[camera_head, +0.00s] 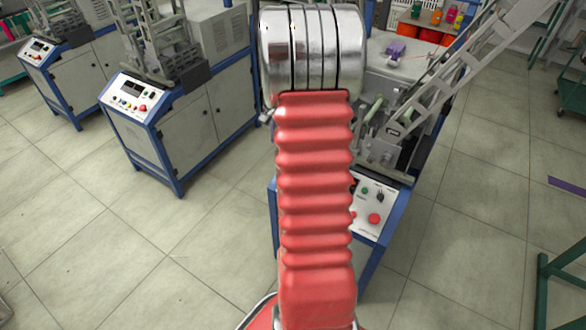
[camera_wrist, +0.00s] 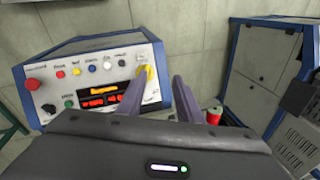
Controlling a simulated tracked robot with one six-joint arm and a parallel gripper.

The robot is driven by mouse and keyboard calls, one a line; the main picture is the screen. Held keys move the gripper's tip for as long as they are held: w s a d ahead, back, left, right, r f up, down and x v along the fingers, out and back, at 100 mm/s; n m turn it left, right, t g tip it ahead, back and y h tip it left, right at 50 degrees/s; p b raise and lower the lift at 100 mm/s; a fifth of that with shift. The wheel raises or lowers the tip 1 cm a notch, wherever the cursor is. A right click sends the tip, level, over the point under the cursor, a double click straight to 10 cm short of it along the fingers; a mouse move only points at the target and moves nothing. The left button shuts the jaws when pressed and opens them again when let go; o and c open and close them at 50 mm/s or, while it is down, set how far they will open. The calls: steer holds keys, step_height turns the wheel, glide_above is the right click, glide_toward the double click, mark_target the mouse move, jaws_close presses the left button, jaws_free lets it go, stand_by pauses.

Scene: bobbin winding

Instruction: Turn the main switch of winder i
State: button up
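A winder's sloped control panel (camera_wrist: 105,72) fills the left half of the wrist view, with a lit red and amber display (camera_wrist: 104,96). A yellow switch (camera_wrist: 147,72) sits at the panel's right end; whether it is the main switch, and its setting, I cannot tell. My gripper (camera_wrist: 160,76) is open and empty, its left fingertip close to the yellow switch; contact is unclear. In the head view, the right-hand winder's panel (camera_head: 376,205) shows partly behind my red arm, which hides the gripper. The winder's label is too small to read.
The panel also carries a large red button (camera_wrist: 33,84) and several small buttons. A red spool (camera_wrist: 214,115) is right of the fingers, near a blue-framed cabinet (camera_wrist: 262,65). Two other winders (camera_head: 185,125) (camera_head: 60,70) stand left. The floor (camera_head: 95,240) between them is clear.

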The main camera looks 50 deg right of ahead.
steer(key=s+d+f+m, duration=0.2)
steer(key=s+d+f, duration=0.1)
steer(key=d+f, duration=0.2)
steer(key=shift+d+f+m, duration=0.3)
steer(key=shift+d+f, duration=0.1)
steer(key=shift+d, duration=0.35)
steer(key=shift+f, duration=0.1)
steer(key=x, duration=1.3)
steer(key=shift+s+f, duration=0.1)
steer(key=shift+f, duration=0.25)
jaws_close()
steer(key=shift+a, duration=0.15)
